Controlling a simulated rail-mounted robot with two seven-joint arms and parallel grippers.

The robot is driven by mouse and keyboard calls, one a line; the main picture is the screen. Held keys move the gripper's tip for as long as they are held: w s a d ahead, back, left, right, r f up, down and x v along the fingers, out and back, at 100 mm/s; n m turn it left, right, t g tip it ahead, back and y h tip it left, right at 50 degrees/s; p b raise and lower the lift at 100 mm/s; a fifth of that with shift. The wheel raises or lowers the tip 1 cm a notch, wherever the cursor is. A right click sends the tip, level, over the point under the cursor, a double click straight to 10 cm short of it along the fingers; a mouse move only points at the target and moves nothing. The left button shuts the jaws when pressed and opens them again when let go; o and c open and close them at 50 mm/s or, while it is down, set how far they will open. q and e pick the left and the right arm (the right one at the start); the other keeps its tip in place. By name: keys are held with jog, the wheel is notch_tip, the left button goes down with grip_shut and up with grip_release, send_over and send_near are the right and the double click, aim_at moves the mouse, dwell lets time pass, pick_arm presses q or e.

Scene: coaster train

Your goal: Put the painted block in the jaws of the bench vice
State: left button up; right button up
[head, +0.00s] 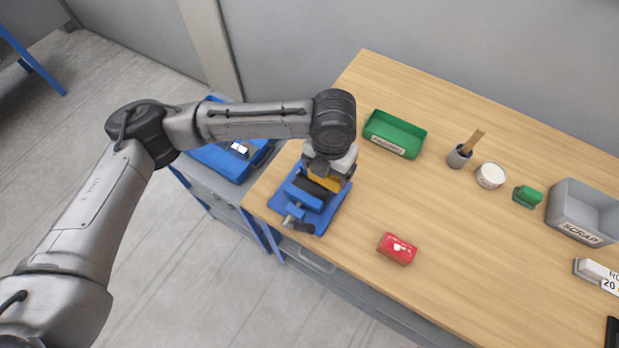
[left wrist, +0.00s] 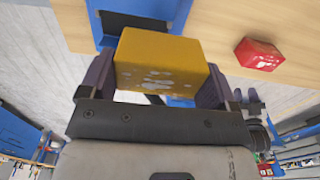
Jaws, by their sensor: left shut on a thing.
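A yellow block (left wrist: 160,62) with white paint flecks is between the two fingers of my left gripper (left wrist: 154,84), which is shut on it. In the head view the block shows as a yellow strip (head: 322,182) under my left gripper (head: 328,165), which hides most of it. The blue bench vice (head: 307,201) with dark jaws stands at the table's left front corner, its handle toward the front. The block is over or at the vice jaws; I cannot tell whether it sits between them. My right gripper is not in view.
A red block (head: 397,249) with white flecks lies right of the vice. A green bin (head: 394,134) stands behind it. A cup with a brush (head: 460,155), a white tub (head: 490,175), a small green object (head: 528,196) and a grey SCRAP bin (head: 580,236) stand farther right. The middle of the table is clear.

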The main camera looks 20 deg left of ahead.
pick_arm(q)
jog(key=a, duration=0.1)
jog(key=a+f, duration=0.2)
jog(key=shift+s+a+f, duration=0.15)
jog(key=shift+s+a, duration=0.15)
jog(key=shift+a, duration=0.05)
jog(key=shift+f+b, duration=0.65)
jog(key=shift+f, duration=1.4)
jog(key=o, duration=1)
jog(key=shift+f, duration=0.1)
notch_tip(320, 180, up, 11)
jog(key=shift+r+p, duration=0.1)
jog(key=shift+p, duration=1)
jog(key=shift+r, duration=0.55)
